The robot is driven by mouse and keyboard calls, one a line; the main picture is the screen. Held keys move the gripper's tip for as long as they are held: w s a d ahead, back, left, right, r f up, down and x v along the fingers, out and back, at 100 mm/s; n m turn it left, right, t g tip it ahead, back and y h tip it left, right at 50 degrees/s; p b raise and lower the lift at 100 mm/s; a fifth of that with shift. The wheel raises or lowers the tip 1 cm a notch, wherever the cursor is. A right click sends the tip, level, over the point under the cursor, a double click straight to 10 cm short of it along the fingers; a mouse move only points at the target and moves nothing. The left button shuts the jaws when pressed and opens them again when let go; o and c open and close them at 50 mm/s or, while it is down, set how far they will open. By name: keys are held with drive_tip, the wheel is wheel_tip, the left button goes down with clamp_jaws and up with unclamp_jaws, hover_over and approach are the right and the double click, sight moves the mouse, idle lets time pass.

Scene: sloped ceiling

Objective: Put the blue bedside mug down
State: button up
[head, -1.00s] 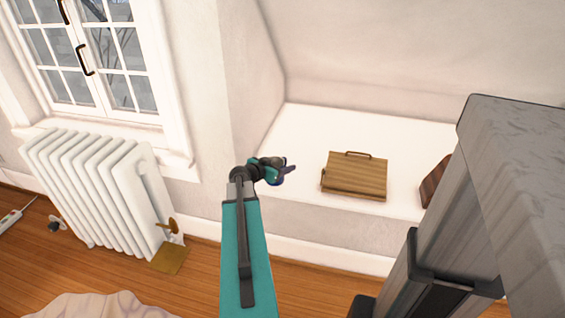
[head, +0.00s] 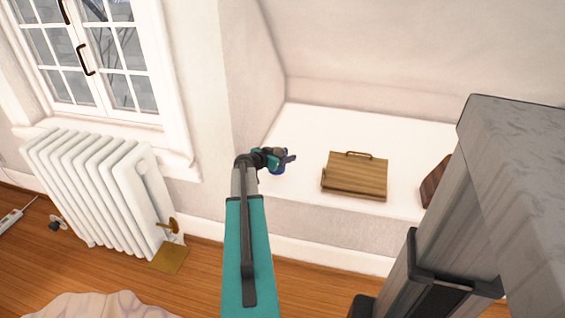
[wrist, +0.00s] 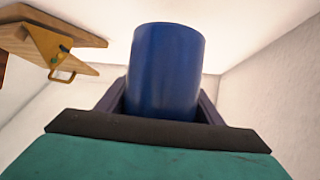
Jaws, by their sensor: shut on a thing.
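The blue mug (wrist: 167,70) stands out large in the wrist view, between the two fingers of my gripper (wrist: 162,108). My gripper is shut on it. In the head view my gripper (head: 284,161) is at the left end of the white ledge, and only a small part of the blue mug (head: 278,170) shows below it. The mug's underside is hidden, and I cannot tell whether it touches the ledge.
The white ledge (head: 310,125) has free room behind and left of a wooden box-like stand (head: 357,176) with a dark handle. A darker wooden piece (head: 434,184) lies at right. A wall borders the ledge at left; a white radiator (head: 100,185) stands below the window.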

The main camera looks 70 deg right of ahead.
drive_tip(key=shift+f, duration=1.75)
drive_tip(key=shift+f+b, duration=0.15)
drive_tip(key=shift+b, duration=0.35)
drive_tip(key=o, duration=1.3)
drive_tip(key=shift+r+p, duration=0.25)
drive_tip(key=shift+p, duration=0.15)
drive_tip(key=shift+v, duration=6)
drive_tip(key=shift+f, duration=0.1)
